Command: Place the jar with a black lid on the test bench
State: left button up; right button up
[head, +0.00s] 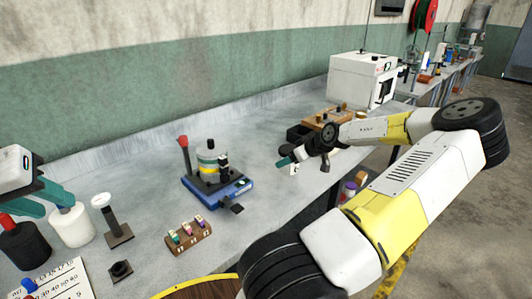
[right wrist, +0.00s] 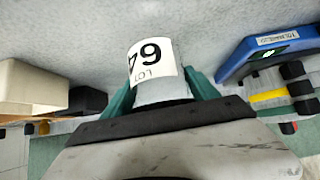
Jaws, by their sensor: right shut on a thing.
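My right gripper (head: 287,161) is shut on a pale, white-labelled container (right wrist: 152,75) marked "LOT" and "64". The container stands between the teal fingers in the right wrist view, and no lid on it can be made out. In the head view the right gripper is over the grey bench (head: 262,205), right of the blue-based device (head: 222,192). My left gripper (head: 55,208) is at the left edge, its teal fingers apart, close by a white jar (head: 73,228) and a black jar with a red top (head: 22,245). Whether it touches either jar is unclear.
A small rack with coloured vials (head: 188,237) and a black stand with a white disc (head: 112,222) are at the front. A wooden box (head: 328,118) and a white cabinet (head: 360,80) stand further back right.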

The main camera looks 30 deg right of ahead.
jog(key=o, duration=1.6)
jog(key=shift+f, duration=0.1)
jog(key=v, duration=1.2)
